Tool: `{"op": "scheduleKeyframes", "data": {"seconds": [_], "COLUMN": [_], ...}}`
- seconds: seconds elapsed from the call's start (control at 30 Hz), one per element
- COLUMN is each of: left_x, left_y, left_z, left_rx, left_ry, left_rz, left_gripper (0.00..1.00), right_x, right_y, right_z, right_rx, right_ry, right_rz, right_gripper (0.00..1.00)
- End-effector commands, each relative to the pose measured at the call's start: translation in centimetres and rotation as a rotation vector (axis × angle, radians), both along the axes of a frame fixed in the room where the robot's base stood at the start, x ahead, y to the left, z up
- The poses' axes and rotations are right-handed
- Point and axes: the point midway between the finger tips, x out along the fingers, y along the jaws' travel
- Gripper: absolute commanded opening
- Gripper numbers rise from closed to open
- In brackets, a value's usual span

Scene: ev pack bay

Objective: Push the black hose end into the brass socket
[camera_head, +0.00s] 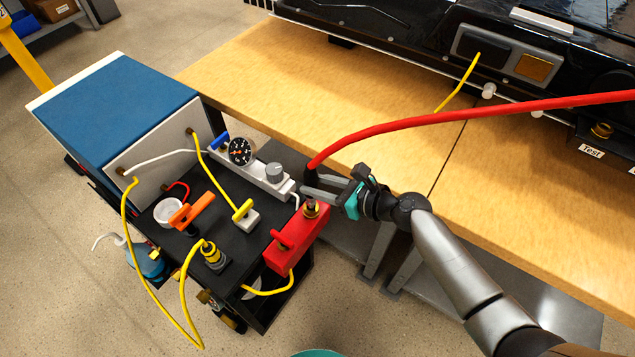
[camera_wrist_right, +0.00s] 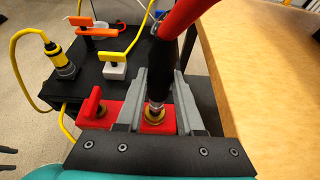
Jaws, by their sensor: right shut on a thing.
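My right gripper (camera_head: 313,190) is shut on the black hose end (camera_wrist_right: 163,68) of a thick red hose (camera_head: 450,115). Its two grey fingers (camera_wrist_right: 160,95) stand either side of the black sleeve in the right wrist view. A silver tip points down from the sleeve.
The red block is on a black cart top (camera_head: 170,235) with a gauge (camera_head: 241,151), yellow cables and an orange handle (camera_head: 192,210). A wooden bench (camera_head: 400,150) stands right of it. Another brass fitting (camera_head: 601,130) sits above a "Test" label on the black pack.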

Motion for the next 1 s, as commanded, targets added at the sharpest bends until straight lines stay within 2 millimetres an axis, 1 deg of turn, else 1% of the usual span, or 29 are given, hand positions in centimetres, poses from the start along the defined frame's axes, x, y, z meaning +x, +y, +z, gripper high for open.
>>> {"op": "scheduleKeyframes", "data": {"seconds": [0.03,0.4,0.77,0.97,1.0], "left_x": [0.0,0.0,0.01,0.01,0.01], "left_y": [0.01,0.02,0.02,0.02,0.02], "left_z": [0.01,0.02,-0.04,-0.03,-0.03], "left_rx": [0.0,0.0,0.0,0.0,0.0], "left_ry": [0.0,0.0,0.0,0.0,0.0], "left_rz": [0.0,0.0,-0.001,-0.001,-0.001], "left_gripper": [0.5,0.5,0.5,0.5,0.5], "right_x": [-0.11,-0.11,-0.11,-0.1,-0.11], "right_y": [0.26,0.28,0.34,0.33,0.32], "right_z": [0.06,0.07,-0.65,-0.68,-0.68], "right_rx": [0.002,0.002,-0.006,-0.007,-0.007], "right_ry": [0.0,0.0,0.002,0.002,0.002], "right_rz": [0.005,0.006,0.006,0.006,0.006], "right_gripper": [0.0,0.0,0.0,0.0,0.35]}}
